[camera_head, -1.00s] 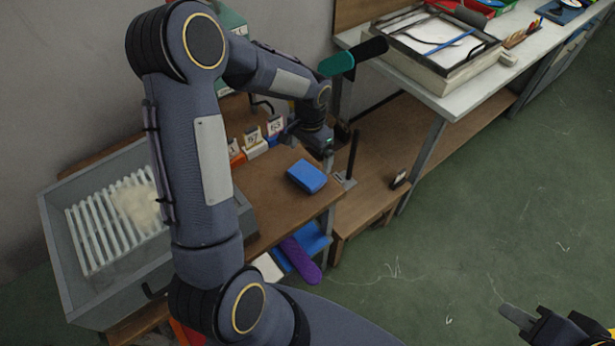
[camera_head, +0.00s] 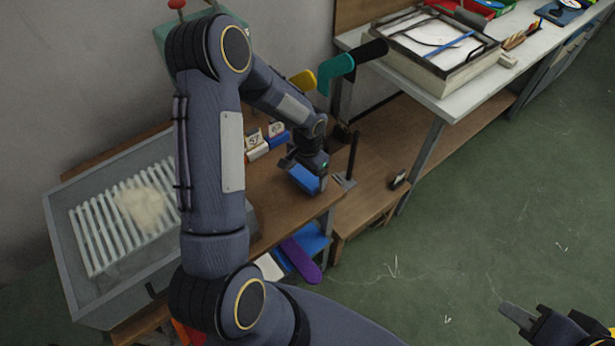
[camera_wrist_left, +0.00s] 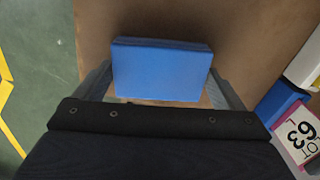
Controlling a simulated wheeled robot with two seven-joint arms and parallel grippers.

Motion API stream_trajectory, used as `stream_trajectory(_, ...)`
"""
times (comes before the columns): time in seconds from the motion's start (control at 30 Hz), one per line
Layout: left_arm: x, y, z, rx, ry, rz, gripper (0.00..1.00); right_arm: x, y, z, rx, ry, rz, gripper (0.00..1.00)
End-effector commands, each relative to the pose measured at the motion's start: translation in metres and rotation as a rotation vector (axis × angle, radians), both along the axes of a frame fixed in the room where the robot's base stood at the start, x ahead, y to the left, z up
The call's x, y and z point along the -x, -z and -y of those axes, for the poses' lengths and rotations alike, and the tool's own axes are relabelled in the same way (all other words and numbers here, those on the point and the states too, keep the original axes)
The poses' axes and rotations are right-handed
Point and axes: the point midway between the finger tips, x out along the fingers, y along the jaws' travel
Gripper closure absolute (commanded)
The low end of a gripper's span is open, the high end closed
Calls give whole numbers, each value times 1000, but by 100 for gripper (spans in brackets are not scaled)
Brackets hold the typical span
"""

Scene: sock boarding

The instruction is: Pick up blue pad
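The blue pad (camera_head: 304,179) lies on the brown wooden table, partly hidden under my left gripper (camera_head: 300,170) in the head view. In the left wrist view the pad (camera_wrist_left: 160,72) lies flat, with one finger of my open left gripper (camera_wrist_left: 160,82) on each short side. Whether the fingers touch its sides is hard to tell. My right gripper (camera_head: 520,318) is at the lower right corner, far from the pad and partly cut off, so its opening is unclear.
Numbered cards (camera_head: 264,138) stand behind the pad. A dark upright post (camera_head: 352,156) is just right of it. A grey bin (camera_head: 62,262) with white slats is at left. A purple sock form (camera_head: 301,259) lies below. A white bench (camera_head: 447,105) is at right.

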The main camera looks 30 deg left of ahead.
Motion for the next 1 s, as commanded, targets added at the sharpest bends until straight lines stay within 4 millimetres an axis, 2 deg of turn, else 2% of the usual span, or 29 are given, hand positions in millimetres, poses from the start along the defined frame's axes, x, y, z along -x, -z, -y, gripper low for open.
stream_trajectory(0.03,0,0,0,0,0,0,25,0,0,0,0,0,0,70)
stream_trajectory(0.1,0,0,0,0,0,0,32,0,0,0,0,0,0,70)
stream_trajectory(0.37,0,-2,0,0,0,1,32,0,1,0,0,0,0,70)
stream_trajectory(0.53,-1,-13,0,-1,0,5,32,0,6,0,0,0,0,70)
stream_trajectory(0.67,1,-37,4,0,3,7,32,0,13,0,0,0,0,70)
stream_trajectory(0.9,36,-94,39,0,4,8,32,0,22,0,0,0,0,70)
stream_trajectory(1.0,54,-102,59,1,8,6,32,0,29,0,0,0,0,70)
